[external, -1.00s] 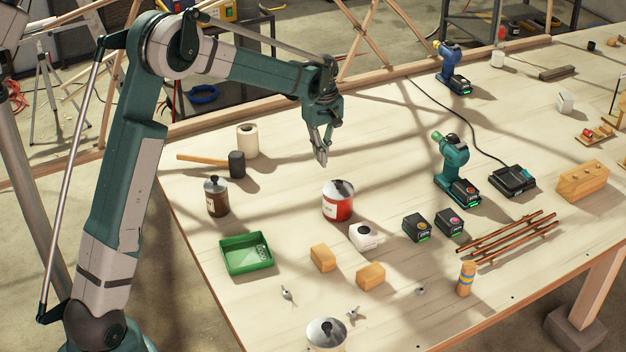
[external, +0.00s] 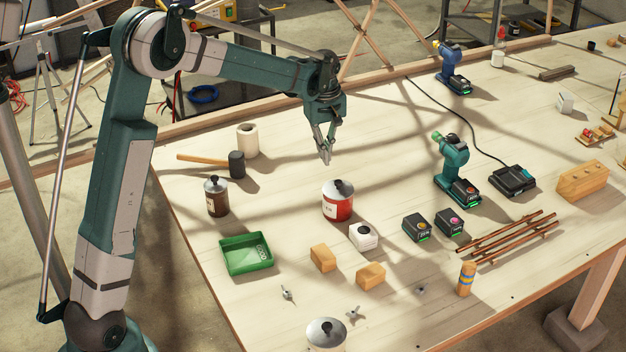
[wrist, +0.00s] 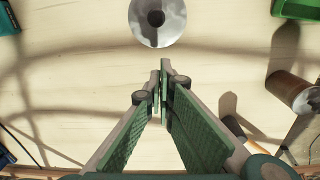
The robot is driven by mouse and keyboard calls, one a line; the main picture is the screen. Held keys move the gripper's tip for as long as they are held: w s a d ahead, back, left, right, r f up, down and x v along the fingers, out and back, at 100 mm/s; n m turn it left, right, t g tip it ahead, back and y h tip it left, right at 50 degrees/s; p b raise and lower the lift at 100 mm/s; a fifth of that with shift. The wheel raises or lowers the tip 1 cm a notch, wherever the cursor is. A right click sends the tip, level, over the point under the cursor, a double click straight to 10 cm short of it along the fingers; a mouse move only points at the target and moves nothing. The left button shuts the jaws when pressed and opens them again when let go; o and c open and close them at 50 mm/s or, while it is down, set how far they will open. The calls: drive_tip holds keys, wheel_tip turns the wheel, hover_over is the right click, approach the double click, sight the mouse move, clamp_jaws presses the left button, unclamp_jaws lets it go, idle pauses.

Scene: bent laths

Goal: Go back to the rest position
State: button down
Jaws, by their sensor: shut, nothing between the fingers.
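My gripper (external: 326,158) hangs above the table with its fingers pointing down. It is shut and empty, behind and above the red can (external: 337,201) in the external view. In the wrist view my gripper (wrist: 160,82) shows its two green-padded fingers meeting at the tips. The round metal lid of a can (wrist: 157,20) lies beyond them at the top of that view. Bare table (wrist: 75,75) shows around the fingertips.
A mallet (external: 236,164), a brown can (external: 216,197) and a green tray (external: 246,254) stand on the left. A teal drill (external: 452,170), black batteries (external: 416,228) and brown laths (external: 505,237) lie to the right. The table's back middle is fairly clear.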

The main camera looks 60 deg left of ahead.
drive_tip(key=s+d+r+m+t, duration=0.1)
drive_tip(key=s+d+r+m, duration=0.2)
drive_tip(key=s+d+r, duration=0.35)
drive_tip(key=s+d+r+m+t, duration=0.1)
drive_tip(key=s+d+r+m, duration=0.15)
drive_tip(key=d, duration=0.65)
drive_tip(key=s+d+r+m+t, duration=0.1)
drive_tip(key=s+d+r+m, duration=0.2)
drive_tip(key=s+d+r, duration=0.4)
drive_tip(key=s+d+f+m+t+b, duration=0.1)
drive_tip(key=s+d+m, duration=0.3)
drive_tip(key=s+d, duration=0.4)
drive_tip(key=s+d+f+m+t, duration=0.2)
drive_tip(key=s+d+f+m, duration=0.2)
drive_tip(key=s+d, duration=0.5)
drive_tip(key=s, duration=0.3)
drive_tip(key=shift+f+t+b, duration=0.25)
drive_tip(key=shift+t+b, duration=0.1)
drive_tip(key=shift+t, duration=0.05)
